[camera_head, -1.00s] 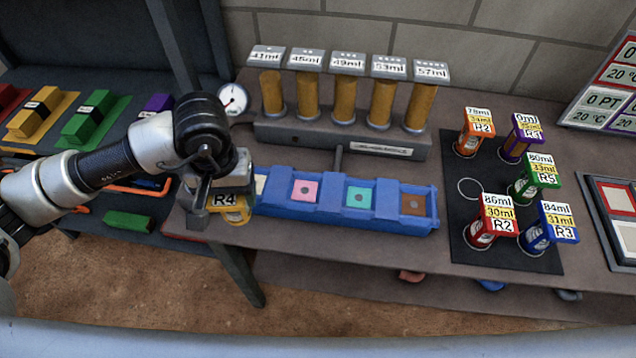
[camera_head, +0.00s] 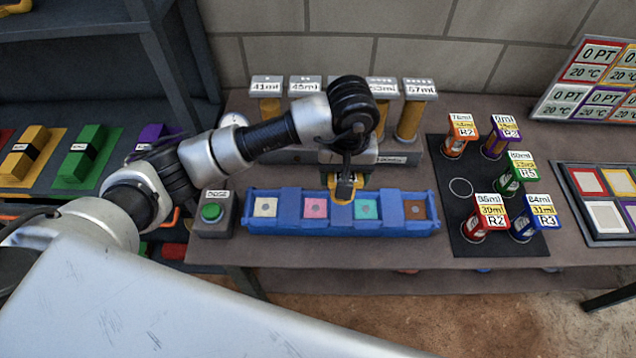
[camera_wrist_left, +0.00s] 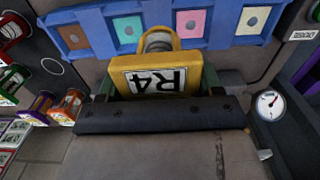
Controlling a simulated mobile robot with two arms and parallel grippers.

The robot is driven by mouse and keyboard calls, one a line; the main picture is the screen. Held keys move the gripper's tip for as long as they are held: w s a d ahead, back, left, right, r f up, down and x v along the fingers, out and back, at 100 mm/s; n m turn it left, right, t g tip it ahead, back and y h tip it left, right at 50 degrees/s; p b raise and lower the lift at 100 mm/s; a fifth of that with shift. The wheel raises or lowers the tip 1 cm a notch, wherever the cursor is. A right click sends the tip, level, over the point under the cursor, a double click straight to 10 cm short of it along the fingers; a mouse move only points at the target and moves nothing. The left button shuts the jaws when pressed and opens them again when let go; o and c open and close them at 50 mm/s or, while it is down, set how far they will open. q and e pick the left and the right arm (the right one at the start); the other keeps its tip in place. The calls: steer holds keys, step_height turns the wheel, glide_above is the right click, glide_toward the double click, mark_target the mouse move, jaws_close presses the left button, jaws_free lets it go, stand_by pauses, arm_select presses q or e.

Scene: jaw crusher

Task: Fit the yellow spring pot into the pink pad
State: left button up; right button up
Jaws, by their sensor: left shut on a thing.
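My left gripper (camera_head: 346,172) comes in from the left and is shut on the yellow spring pot (camera_head: 345,190). The pot hangs over the blue tray, near its divider between the pink pad (camera_head: 316,208) and the teal pad (camera_head: 366,209). In the left wrist view the yellow pot (camera_wrist_left: 152,76) shows its R4 label, with the pink pad (camera_wrist_left: 191,23) just beyond it. I cannot tell exactly how high the pot is above the tray. The right gripper is not in view.
The blue tray (camera_head: 290,223) also holds a cream pad (camera_head: 265,207) and a brown pad (camera_head: 414,209). A box with a green button (camera_head: 212,212) stands to its left. Several pots stand on a black mat (camera_head: 461,216) at right. Labelled columns (camera_head: 410,118) stand behind.

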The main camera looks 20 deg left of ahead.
arm_select(q)
steer(key=a+f+p, duration=0.2)
steer(key=f, duration=0.1)
steer(key=a+f+p, duration=0.1)
steer(key=a+f, duration=0.2)
steer(key=shift+s+a+f+p, duration=0.1)
steer(key=shift+a+f+p, duration=0.25)
steer(key=shift+f, duration=0.25)
steer(key=shift+f, duration=0.1)
steer(key=shift+f+b, duration=0.1)
steer(key=shift+b, duration=0.2)
steer(key=o, duration=1.1)
steer(key=shift+c, duration=0.2)
